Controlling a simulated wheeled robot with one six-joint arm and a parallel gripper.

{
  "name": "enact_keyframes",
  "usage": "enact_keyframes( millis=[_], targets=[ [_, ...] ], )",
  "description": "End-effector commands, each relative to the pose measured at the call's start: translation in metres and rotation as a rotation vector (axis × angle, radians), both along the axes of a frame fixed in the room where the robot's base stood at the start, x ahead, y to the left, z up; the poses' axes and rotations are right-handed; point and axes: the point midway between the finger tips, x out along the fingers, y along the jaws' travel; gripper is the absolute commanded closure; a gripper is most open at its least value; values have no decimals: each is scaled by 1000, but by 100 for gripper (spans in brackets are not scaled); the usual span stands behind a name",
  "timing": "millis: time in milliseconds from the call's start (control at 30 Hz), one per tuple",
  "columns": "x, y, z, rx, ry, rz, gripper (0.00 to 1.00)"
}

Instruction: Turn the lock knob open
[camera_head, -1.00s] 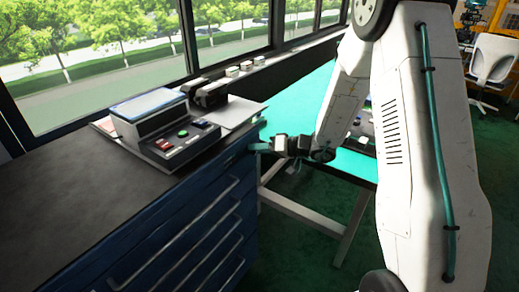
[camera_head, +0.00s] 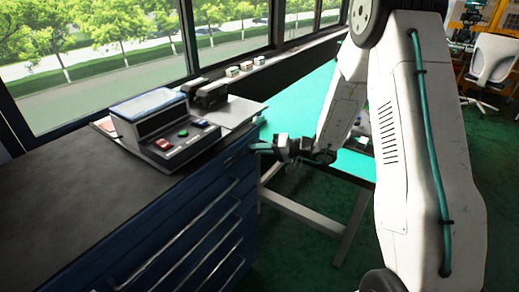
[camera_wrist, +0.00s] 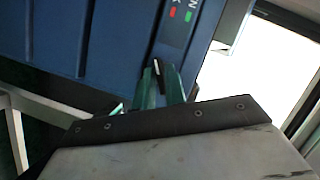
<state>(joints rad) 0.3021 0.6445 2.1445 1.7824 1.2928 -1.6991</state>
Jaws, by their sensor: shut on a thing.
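The lock knob (camera_wrist: 158,68) is a small dark piece on the blue cabinet's side panel in the wrist view. My gripper (camera_wrist: 162,80) has its two teal fingers closed around it. Printed letters with a red mark and a green mark sit beside the knob on a dark label (camera_wrist: 182,18). In the head view my gripper (camera_head: 258,146) reaches the upper right corner of the blue drawer cabinet (camera_head: 215,190). The knob is too small to make out there.
A control box (camera_head: 165,130) with red and green buttons stands on the dark cabinet top (camera_head: 70,180). A teal-topped table (camera_head: 300,105) stands behind my gripper. Windows line the back. A white chair (camera_head: 492,60) is far right.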

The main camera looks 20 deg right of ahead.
Motion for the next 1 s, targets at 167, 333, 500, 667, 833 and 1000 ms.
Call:
enact_keyframes(
  millis=[167, 333, 500, 667, 833, 1000],
  targets=[
    [0, -1, -2, 138, 100, -1, 100],
    [1, -1, -3, 268, 194, -1, 100],
    [0, -1, -4, 399, 290, 0, 100],
    [0, -1, -5, 522, 380, 0, 100],
    [0, 0, -6, 653, 475, 0, 100],
    [0, 0, -7, 777, 566, -1, 100]
  ],
)
